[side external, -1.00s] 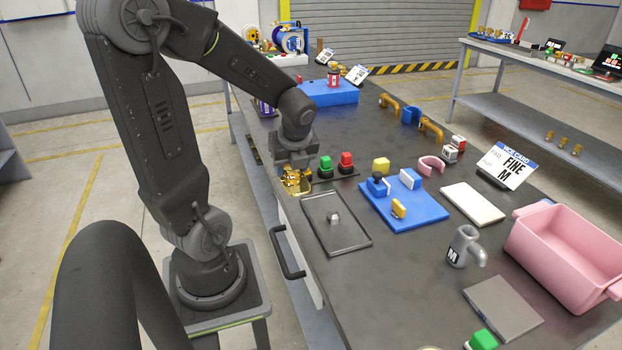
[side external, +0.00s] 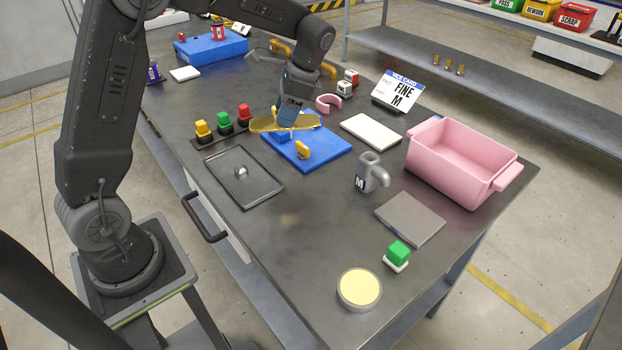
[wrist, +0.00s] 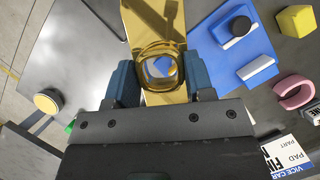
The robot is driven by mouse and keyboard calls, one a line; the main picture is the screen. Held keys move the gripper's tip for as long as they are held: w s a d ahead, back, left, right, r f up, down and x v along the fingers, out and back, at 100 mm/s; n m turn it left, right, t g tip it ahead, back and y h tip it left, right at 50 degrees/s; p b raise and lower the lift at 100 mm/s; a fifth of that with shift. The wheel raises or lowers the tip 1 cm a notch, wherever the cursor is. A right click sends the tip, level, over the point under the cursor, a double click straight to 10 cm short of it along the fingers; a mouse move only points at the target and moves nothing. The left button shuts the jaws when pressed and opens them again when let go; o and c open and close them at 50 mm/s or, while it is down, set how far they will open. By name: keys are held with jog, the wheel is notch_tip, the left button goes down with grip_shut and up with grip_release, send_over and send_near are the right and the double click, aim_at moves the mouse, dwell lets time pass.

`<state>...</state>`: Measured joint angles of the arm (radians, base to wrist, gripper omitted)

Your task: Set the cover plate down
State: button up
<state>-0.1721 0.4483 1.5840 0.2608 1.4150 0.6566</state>
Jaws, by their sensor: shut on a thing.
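The gold cover plate (side external: 262,124) is held in my gripper (side external: 290,112), above the back part of the blue fixture plate (side external: 328,150). In the wrist view the shiny gold plate (wrist: 150,15) runs lengthwise, and its round gold knob (wrist: 160,66) sits between the two blue jaws (wrist: 160,85). The jaws are shut on it. The blue fixture plate (wrist: 222,68) shows beside it, with a dark round knob and a blue-and-white block on it. A small orange peg (side external: 302,150) stands near its front. Whether the gold plate touches anything below is unclear.
A dark tray with a small knob (side external: 262,188) lies at the front left. Yellow, green and red buttons (side external: 225,122) stand behind it.

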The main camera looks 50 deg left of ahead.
jog(key=w+d+n+h, duration=0.1)
jog(key=w+d+n, duration=0.25)
jog(key=d, duration=0.25)
jog(key=s+a+m, duration=0.1)
jog(key=a, duration=0.1)
jog(key=s+a+m, duration=0.2)
jog(key=a, duration=0.1)
jog(key=s+a+m+y, duration=0.1)
jog(key=s+a, duration=0.1)
jog(key=a, duration=0.1)
jog(key=shift+s+a+r+m, duration=0.25)
jog(key=s+a+m+t, duration=0.1)
jog(key=s+a+m, duration=0.2)
jog(key=s, duration=0.3)
jog(key=s+a+f+m+t+y, duration=0.1)
jog(key=s+a+m, duration=0.2)
jog(key=s, duration=0.3)
jog(key=s+a+m+t+y, duration=0.1)
jog(key=s+a+m+t, duration=0.1)
jog(key=s+m, duration=0.2)
jog(key=shift+s+a+f+m, duration=0.3)
jog(key=shift+s+a, duration=0.1)
jog(key=shift+s, duration=0.5)
send_over(240, 166)
jog(key=f, duration=0.6)
jog(key=shift+s+d+f, duration=0.1)
jog(key=shift+d+f, duration=0.2)
jog(key=shift+f, duration=1.95)
